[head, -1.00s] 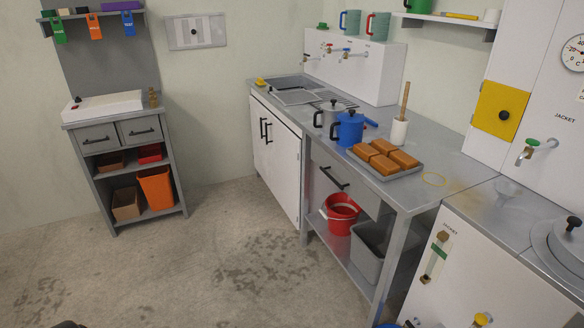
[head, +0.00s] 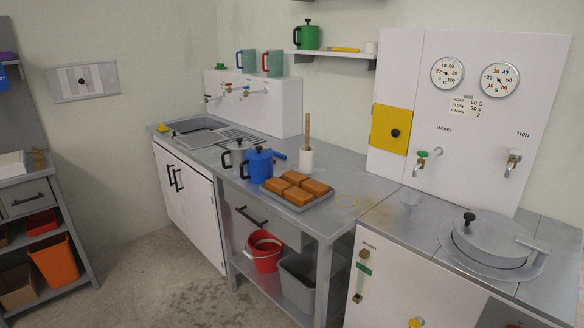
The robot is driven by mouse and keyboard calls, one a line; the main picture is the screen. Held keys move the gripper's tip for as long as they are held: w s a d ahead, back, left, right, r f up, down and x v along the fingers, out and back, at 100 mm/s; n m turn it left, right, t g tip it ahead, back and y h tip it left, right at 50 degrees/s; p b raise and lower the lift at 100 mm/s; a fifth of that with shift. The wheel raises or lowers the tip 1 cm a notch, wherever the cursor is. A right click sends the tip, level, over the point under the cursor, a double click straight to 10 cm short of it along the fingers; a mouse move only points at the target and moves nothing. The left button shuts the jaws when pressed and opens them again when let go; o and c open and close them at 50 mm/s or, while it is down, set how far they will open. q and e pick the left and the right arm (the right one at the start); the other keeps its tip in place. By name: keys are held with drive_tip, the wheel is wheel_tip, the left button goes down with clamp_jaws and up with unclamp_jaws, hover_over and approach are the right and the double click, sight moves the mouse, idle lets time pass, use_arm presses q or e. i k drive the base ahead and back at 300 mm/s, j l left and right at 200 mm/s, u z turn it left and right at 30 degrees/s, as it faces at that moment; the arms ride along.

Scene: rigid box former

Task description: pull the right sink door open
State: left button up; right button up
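The sink cabinet stands at the left end of the metal counter, below the sink (head: 192,137). Its white front has two black vertical handles side by side. The right sink door (head: 201,218) is the larger visible white panel, with its black handle (head: 178,180) near its left edge. The left sink door (head: 164,187) is a narrow panel in this slanted view, with its own handle (head: 170,176). Both doors look shut. Neither of my grippers shows in the head view.
Right of the sink cabinet, a drawer (head: 260,217) sits above an open shelf with a red bucket (head: 265,254) and a grey bin (head: 297,284). A white machine (head: 385,285) stands at the right. Bare floor (head: 172,270) lies before the sink doors.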

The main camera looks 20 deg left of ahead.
sight(198, 192)
drive_tip(key=i+j, duration=0.15)
drive_tip(key=j, duration=0.2)
drive_tip(key=i+j, duration=0.15)
drive_tip(key=j, duration=0.25)
drive_tip(key=i+j+z, duration=0.1)
drive_tip(key=j, duration=0.25)
drive_tip(key=i+j, duration=0.2)
drive_tip(key=j, duration=0.2)
drive_tip(key=i+j, duration=0.15)
drive_tip(key=j, duration=0.25)
drive_tip(key=i+j, duration=0.15)
drive_tip(key=j, duration=0.25)
drive_tip(key=l+z, duration=0.05)
